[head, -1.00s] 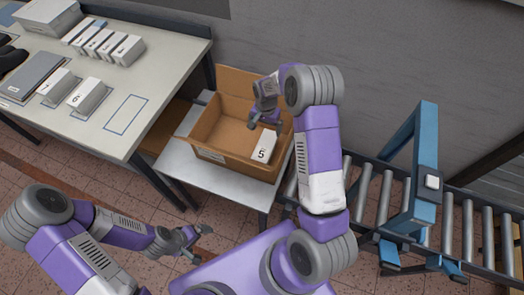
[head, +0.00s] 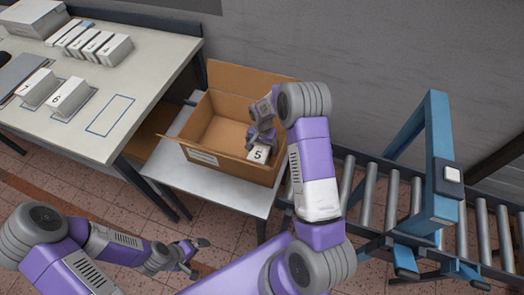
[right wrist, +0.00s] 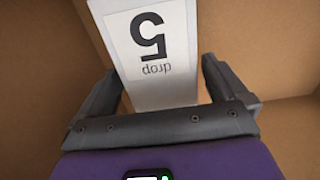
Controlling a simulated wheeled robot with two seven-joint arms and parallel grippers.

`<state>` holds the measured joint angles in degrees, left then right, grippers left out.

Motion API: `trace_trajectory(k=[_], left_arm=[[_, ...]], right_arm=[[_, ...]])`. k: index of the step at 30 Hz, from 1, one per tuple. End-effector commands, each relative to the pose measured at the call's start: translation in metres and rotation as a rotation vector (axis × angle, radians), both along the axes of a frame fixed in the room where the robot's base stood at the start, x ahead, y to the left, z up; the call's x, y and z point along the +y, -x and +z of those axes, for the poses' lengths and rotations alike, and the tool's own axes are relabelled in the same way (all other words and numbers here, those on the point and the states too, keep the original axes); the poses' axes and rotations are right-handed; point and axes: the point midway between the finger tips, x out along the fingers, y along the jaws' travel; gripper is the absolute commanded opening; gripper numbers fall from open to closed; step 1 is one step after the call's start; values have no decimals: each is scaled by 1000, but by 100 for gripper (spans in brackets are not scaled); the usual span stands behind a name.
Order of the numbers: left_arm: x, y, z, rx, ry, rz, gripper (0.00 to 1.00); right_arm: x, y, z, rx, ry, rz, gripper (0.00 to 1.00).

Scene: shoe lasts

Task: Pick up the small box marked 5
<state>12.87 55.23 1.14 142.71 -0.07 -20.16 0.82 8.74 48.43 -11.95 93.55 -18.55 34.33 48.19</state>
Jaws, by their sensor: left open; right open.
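The small white box marked 5 (head: 259,153) lies in the right part of the open cardboard box in the head view. In the right wrist view the box marked 5 (right wrist: 158,50) shows its label, upside down, with its near end between the fingers. My right gripper (head: 261,137) reaches down into the cardboard box just over it. In the right wrist view the right gripper (right wrist: 162,90) is open, one finger on each side of the box, with gaps visible. My left gripper (head: 196,257) is open and empty over the floor, well away.
The cardboard box (head: 197,130) stands on a low grey table (head: 225,194), its walls close around my right gripper. A worktable (head: 140,70) at left carries several more numbered white boxes. A roller conveyor with a blue frame (head: 440,150) stands at right.

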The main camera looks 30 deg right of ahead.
Motion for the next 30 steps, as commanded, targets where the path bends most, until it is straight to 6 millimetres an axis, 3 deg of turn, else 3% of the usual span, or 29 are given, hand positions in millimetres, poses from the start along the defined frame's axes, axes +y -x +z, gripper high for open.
trace_trajectory(k=[3,10,21,30], left_arm=[[0,0,-4,0,0,0,100],[0,0,-4,0,0,0,100],[0,0,-4,0,0,0,100],[0,0,-2,0,0,0,100]], right_arm=[[0,0,-16,1,-1,-1,100],[0,0,-17,-1,-1,0,100],[0,-1,-16,-1,0,0,43],[0,-1,-10,-3,1,0,42]])
